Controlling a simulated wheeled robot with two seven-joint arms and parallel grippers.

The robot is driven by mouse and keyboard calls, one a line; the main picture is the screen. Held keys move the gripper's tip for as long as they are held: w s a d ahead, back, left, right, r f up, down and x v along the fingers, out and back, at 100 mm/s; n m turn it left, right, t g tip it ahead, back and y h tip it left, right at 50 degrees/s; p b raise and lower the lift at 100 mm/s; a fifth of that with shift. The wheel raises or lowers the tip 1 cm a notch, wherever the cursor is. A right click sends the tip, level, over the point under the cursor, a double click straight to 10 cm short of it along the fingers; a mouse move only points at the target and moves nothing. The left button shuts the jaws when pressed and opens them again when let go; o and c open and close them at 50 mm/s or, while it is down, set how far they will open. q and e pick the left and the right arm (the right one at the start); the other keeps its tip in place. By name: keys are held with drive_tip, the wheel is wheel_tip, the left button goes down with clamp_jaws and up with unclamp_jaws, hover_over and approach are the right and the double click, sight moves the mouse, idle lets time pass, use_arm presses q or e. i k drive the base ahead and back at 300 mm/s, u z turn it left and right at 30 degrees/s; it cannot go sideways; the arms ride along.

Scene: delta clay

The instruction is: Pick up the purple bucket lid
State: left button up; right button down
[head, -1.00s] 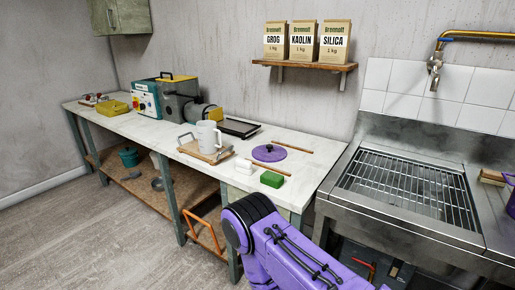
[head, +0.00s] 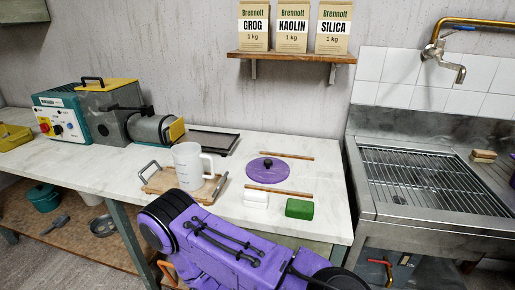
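The purple bucket lid (head: 267,171) lies flat on the white worktop, with a small dark knob at its centre. One thin brown stick lies just behind it and another (head: 278,190) lies along its front edge. A purple arm of mine crosses the lower middle of the head view, in front of the worktop's edge. Neither gripper shows in the view, and nothing touches the lid except possibly the front stick.
A white jug (head: 188,166) stands on a wooden tray (head: 159,184) left of the lid. A white block (head: 256,200) and a green block (head: 299,208) lie in front. A steel sink (head: 365,205) is at right; a shelf (head: 290,57) hangs above.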

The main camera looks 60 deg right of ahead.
sight(262, 170)
drive_tip(key=z, duration=2)
